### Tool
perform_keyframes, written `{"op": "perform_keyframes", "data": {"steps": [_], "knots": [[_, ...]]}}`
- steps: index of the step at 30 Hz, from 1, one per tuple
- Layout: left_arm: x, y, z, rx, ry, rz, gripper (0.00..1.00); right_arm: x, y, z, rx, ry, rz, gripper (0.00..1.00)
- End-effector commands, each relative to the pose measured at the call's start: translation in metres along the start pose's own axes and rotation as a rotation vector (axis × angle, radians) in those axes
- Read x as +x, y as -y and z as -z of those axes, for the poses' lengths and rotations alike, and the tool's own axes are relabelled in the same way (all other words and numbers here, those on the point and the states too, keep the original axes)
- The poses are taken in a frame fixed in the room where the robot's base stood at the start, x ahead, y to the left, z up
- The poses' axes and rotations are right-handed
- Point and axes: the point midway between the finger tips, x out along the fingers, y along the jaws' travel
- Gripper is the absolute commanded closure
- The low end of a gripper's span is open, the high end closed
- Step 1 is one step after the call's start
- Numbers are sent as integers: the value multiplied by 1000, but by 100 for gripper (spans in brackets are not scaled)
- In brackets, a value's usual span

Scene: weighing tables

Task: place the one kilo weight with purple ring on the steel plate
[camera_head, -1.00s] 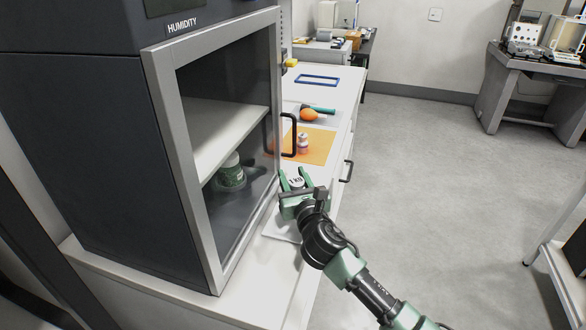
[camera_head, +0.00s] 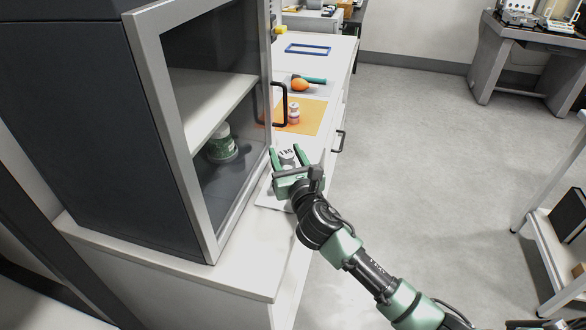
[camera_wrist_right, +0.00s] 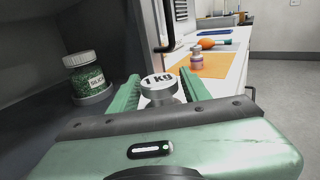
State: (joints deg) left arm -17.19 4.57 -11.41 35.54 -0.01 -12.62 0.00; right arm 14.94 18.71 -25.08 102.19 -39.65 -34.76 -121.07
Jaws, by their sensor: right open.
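A weight marked 1 kg (camera_head: 287,157) stands upright on the counter beside the cabinet door. It also shows in the right wrist view (camera_wrist_right: 160,86), between the two green fingers. My right gripper (camera_head: 287,158) is open, with a finger on each side of the weight; I cannot tell whether they touch it. No purple ring is clear on this weight, as its lower part is hidden by the gripper. A pale flat sheet (camera_head: 268,198) lies under and in front of it; I cannot tell if it is the steel plate. My left gripper is not in view.
The humidity cabinet (camera_head: 183,190) holds a green jar (camera_head: 222,146) behind its glass door. Beyond the weight lies an orange mat (camera_head: 312,118) with a small pinkish-purple and white object (camera_head: 294,113). An orange-headed tool (camera_head: 300,85) and a blue frame (camera_head: 307,48) lie farther back.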

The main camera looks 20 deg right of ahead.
Motion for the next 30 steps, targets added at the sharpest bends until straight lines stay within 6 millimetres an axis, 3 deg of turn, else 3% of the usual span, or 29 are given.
{"op": "perform_keyframes", "data": {"steps": [6, 12, 18, 30], "knots": [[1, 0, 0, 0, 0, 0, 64, -50, 0, 1, 0, -2, -2, 53], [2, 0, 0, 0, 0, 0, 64, -81, 0, 1, 1, -1, -2, 53], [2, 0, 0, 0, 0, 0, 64, -92, 0, 0, 2, 0, -1, 53], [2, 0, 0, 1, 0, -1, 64, -92, 0, 0, 2, 0, -1, 53]]}}
